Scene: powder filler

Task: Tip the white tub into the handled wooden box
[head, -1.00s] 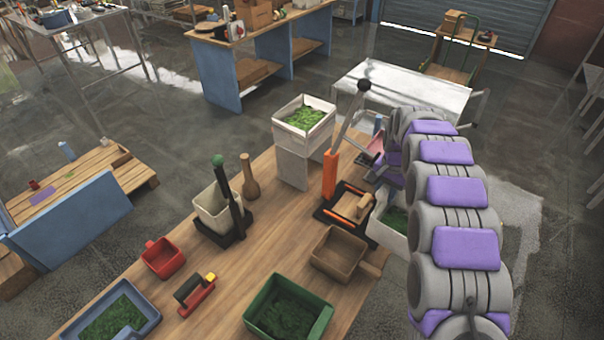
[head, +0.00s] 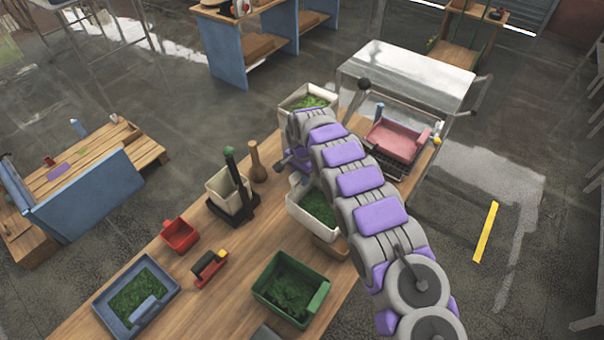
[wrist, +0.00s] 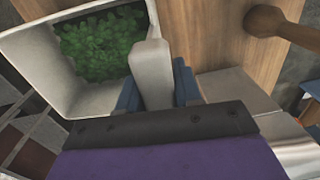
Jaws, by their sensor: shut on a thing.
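The white tub (head: 296,208) holds green leafy bits and hangs over the middle of the wooden bench in the head view. In the wrist view the tub (wrist: 30,55) fills the upper left, with the green bits inside. My gripper (wrist: 157,90) is shut on a pale grip-like part of the tub, one blue finger on each side. In the head view my fingers are hidden behind my wrist and the tub. The handled wooden box (head: 332,249) shows only as a brown part just below and right of the tub; my arm and the tub cover most of it.
A green bin (head: 290,290), a blue tray (head: 160,318), a small red box (head: 180,235) and a cream bin by a black post (head: 230,195) stand on the bench. A wooden pestle-like piece (head: 257,163) and a tall white container (head: 285,104) stand behind. A pink tray (head: 395,142) is at right.

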